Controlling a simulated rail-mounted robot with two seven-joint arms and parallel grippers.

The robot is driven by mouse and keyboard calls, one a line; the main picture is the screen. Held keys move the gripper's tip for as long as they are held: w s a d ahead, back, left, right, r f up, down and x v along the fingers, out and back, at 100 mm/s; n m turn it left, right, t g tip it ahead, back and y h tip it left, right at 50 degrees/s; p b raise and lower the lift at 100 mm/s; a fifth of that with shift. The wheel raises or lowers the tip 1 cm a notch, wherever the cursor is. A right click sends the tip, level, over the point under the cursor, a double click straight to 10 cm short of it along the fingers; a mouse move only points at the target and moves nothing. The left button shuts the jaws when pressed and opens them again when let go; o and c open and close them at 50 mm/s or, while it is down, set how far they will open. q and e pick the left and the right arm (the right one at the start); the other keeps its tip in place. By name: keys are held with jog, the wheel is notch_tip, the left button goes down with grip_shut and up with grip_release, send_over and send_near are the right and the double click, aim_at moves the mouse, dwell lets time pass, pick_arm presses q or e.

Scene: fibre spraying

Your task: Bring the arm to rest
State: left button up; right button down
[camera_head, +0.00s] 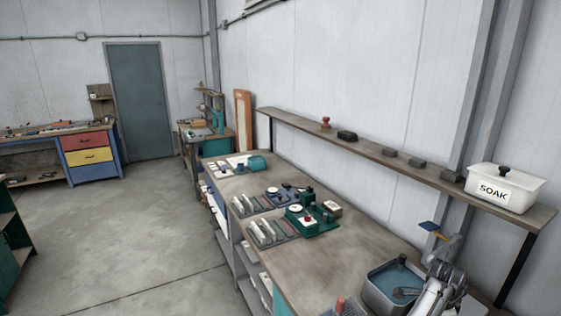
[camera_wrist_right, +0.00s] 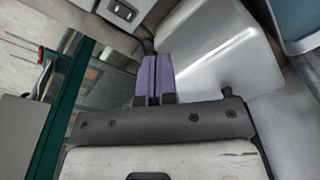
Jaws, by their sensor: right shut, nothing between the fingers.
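My right gripper (camera_wrist_right: 153,62) shows in the right wrist view with its two purple fingers together and nothing between them. A smooth grey surface lies behind and to the right of the fingers; I cannot tell what it belongs to. In the head view my grey-white arm stands at the lower right, beside a grey basin of water at the bench's near end; its fingers cannot be made out there. My left gripper is not in view.
A long workbench (camera_head: 283,262) carries green fixtures (camera_head: 313,220) and grey racks. A wall shelf (camera_head: 375,157) above it holds a white SOAK box (camera_head: 505,188) and small blocks. The basin (camera_head: 385,290) is close to my arm. Open floor (camera_head: 130,225) lies left.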

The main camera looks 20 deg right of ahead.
notch_tip(320, 180, up, 24)
jog(key=w+a+n+t+h, duration=0.2)
jog(key=n+t+h, duration=0.3)
jog(key=n+t, duration=0.6)
jog(key=s+a+f+n+t+y, duration=0.1)
jog(key=a+f+n, duration=0.1)
jog(key=a+n, duration=0.45)
jog(key=s+a+f+n+t+y, duration=0.1)
jog(key=s+a+f+n+y, duration=0.15)
jog(key=a, duration=0.75)
jog(key=s+a+f+n+g+y, duration=0.2)
jog(key=s+a+f+n, duration=0.3)
jog(key=a+f, duration=0.55)
jog(key=s+a+f+g, duration=0.3)
jog(key=s+f+g, duration=0.4)
jog(key=s+f, duration=1.55)
notch_tip(320, 180, up, 25)
jog(key=p, duration=2.2)
jog(key=shift+a+f+n+y, duration=0.15)
jog(key=shift+a+n+y, duration=0.05)
jog(key=shift+n+y, duration=0.15)
